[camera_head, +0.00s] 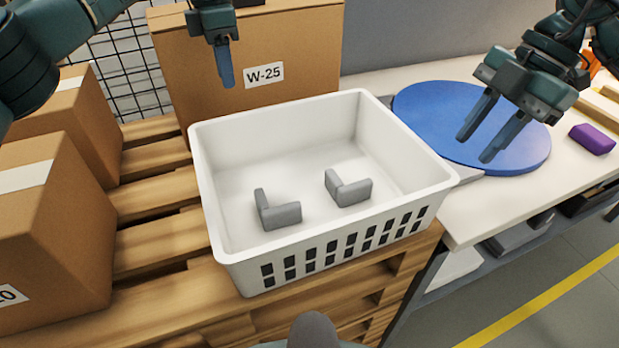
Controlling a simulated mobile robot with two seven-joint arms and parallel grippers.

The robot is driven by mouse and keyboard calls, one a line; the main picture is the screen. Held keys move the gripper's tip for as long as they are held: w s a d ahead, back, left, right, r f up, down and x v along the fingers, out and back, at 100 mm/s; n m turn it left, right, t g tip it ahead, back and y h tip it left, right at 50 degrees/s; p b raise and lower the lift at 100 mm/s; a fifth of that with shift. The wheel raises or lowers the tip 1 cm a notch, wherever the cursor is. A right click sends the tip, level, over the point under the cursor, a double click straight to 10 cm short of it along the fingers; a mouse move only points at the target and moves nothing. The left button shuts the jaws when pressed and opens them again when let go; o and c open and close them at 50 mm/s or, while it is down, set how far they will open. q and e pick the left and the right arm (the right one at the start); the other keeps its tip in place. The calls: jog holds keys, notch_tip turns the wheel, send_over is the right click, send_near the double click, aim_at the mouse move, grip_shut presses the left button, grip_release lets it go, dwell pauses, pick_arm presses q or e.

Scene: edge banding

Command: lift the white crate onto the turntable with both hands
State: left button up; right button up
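The white crate (345,236) stands upright on the wooden pallet, with slotted holes in its near side. Two grey L-shaped pieces, one on the left (277,213) and one on the right (347,188), lie inside it. The blue round turntable (432,103) lies on the white bench to the right and is empty. My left gripper (227,82) is above and behind the crate's far left side, apart from it; its fingers overlap in this view. My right gripper (474,142) is open and empty above the turntable, right of the crate.
A large carton marked W-25 (300,48) stands behind the crate. More cartons (52,235) stand on the pallet (160,245) at left. A purple block (592,139) lies on the bench (480,215) right of the turntable. A yellow line (540,302) marks the floor.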

aim_at(234, 117)
pick_arm(q)
jog(key=shift+s, duration=0.1)
pick_arm(e)
jog(key=shift+s, duration=0.15)
